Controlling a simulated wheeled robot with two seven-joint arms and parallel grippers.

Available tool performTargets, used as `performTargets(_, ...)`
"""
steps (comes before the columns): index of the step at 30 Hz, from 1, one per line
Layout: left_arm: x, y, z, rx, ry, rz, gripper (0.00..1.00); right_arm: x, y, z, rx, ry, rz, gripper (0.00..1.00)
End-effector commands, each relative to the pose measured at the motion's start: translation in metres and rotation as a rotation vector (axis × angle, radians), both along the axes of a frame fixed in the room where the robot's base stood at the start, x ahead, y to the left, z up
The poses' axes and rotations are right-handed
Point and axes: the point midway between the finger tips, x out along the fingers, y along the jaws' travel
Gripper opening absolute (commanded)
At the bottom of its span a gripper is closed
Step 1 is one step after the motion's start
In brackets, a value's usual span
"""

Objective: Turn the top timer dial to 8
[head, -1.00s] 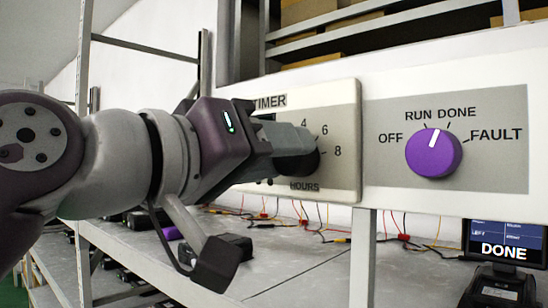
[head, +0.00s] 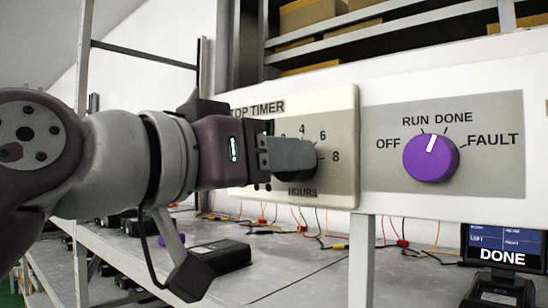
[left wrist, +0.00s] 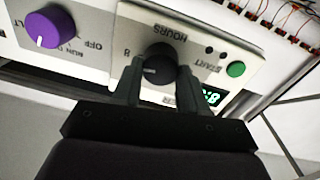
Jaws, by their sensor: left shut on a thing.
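The top timer panel (head: 342,130) is a pale plate with a grey face, labelled TOP TIMER and HOURS, with marks 4, 6 and 8 visible. Its black dial (left wrist: 158,66) sits between the two fingers of my left gripper (left wrist: 153,75), which is shut on it. In the head view my left gripper (head: 290,156) covers most of the dial. The wrist view shows a pale line on the dial's face, on its lower left side. A green-lit display (left wrist: 212,97) is partly hidden behind a finger. My right gripper is in neither view.
A purple selector knob (head: 431,158) with OFF, RUN, DONE and FAULT stands right of the timer. A green button (left wrist: 236,69) is beside the START label. Below are a shelf with wires and a screen reading DONE (head: 503,257).

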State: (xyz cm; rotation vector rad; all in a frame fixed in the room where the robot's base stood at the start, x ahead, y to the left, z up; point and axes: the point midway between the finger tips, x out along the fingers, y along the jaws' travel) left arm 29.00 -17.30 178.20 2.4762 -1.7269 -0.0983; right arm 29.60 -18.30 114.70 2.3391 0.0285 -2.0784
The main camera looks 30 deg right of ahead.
Motion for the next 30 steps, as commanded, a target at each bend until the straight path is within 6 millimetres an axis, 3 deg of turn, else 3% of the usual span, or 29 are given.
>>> performTargets(5,0.002,-0.003,-0.006,0.014,0.008,-0.002,0.12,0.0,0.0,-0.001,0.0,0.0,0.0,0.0)
performTargets(6,0.002,-0.003,-0.006,0.014,0.008,-0.002,0.46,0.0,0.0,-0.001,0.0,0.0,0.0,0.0)
performTargets(8,0.002,-0.003,-0.006,0.014,0.008,-0.002,0.65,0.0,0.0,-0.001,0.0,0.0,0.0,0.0)
performTargets(9,0.002,-0.002,-0.005,0.012,0.008,-0.002,0.68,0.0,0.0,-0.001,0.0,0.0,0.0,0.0)
performTargets(20,-0.002,0.007,-0.004,0.004,0.003,0.0,0.68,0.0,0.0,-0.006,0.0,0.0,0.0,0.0)
performTargets(26,-0.018,0.054,-0.007,0.004,0.0,0.006,0.68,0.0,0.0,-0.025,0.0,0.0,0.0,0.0)
performTargets(30,-0.032,0.09,0.004,0.008,0.007,0.006,0.68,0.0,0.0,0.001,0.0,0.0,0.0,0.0)
